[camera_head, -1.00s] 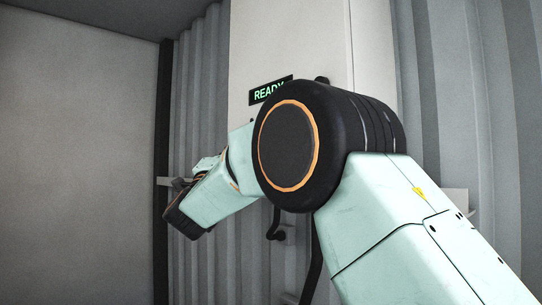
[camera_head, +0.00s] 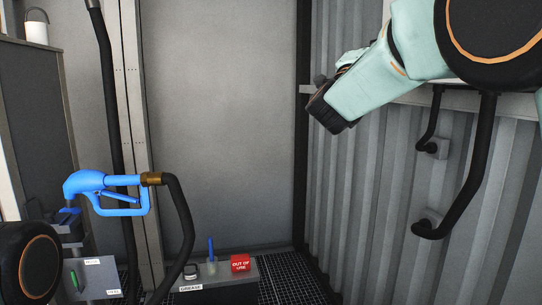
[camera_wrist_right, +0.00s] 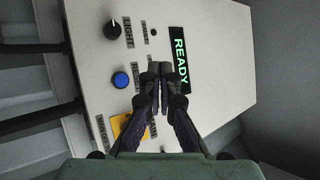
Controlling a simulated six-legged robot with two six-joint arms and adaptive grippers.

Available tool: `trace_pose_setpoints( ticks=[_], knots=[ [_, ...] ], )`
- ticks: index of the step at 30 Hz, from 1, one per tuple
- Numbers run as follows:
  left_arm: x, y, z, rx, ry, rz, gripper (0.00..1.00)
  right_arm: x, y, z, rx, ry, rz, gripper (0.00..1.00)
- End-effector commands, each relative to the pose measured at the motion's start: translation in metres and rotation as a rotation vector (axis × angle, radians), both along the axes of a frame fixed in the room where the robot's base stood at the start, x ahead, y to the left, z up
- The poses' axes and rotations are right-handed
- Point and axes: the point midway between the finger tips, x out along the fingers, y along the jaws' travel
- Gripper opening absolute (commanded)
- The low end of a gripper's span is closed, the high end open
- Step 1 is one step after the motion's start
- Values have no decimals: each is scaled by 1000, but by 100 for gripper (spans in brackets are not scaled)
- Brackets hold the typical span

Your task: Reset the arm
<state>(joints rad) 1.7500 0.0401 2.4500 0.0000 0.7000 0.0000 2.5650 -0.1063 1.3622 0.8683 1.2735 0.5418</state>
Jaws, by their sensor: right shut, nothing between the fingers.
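My right arm (camera_head: 385,75) comes in at the upper right of the head view, pale green with a dark end in front of the corrugated wall; its fingers cannot be made out there. In the right wrist view my right gripper (camera_wrist_right: 160,70) is shut and empty, its two dark fingers together. It is in front of a white control panel (camera_wrist_right: 110,60) with a lit READY sign (camera_wrist_right: 179,60), a black knob (camera_wrist_right: 112,29), a blue button (camera_wrist_right: 120,80) and a yellow plate (camera_wrist_right: 122,124). Whether the fingers touch the panel cannot be told. My left gripper is not in view.
A blue fuel nozzle (camera_head: 90,183) with a black hose (camera_head: 183,220) rests at the left. A low box with a red OUT OF USE block (camera_head: 240,264) stands on the grating. Black bent pipes (camera_head: 470,180) are at the right. The middle wall is clear.

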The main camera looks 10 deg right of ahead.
Motion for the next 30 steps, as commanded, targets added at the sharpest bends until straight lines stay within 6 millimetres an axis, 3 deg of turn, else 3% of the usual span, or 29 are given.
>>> trace_pose_setpoints(
  ticks=[2,5,11,15,23,30],
  knots=[
    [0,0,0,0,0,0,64,10,7,-8,-59,88,11,0],
    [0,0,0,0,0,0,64,26,21,-47,-182,283,43,0],
    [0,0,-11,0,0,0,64,43,36,-163,-354,618,112,0],
    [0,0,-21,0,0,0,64,40,45,-255,-451,834,174,0],
    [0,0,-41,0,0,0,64,3,57,-422,-592,1195,319,0],
    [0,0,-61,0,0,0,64,-66,68,-563,-690,1497,485,0]
  ],
)
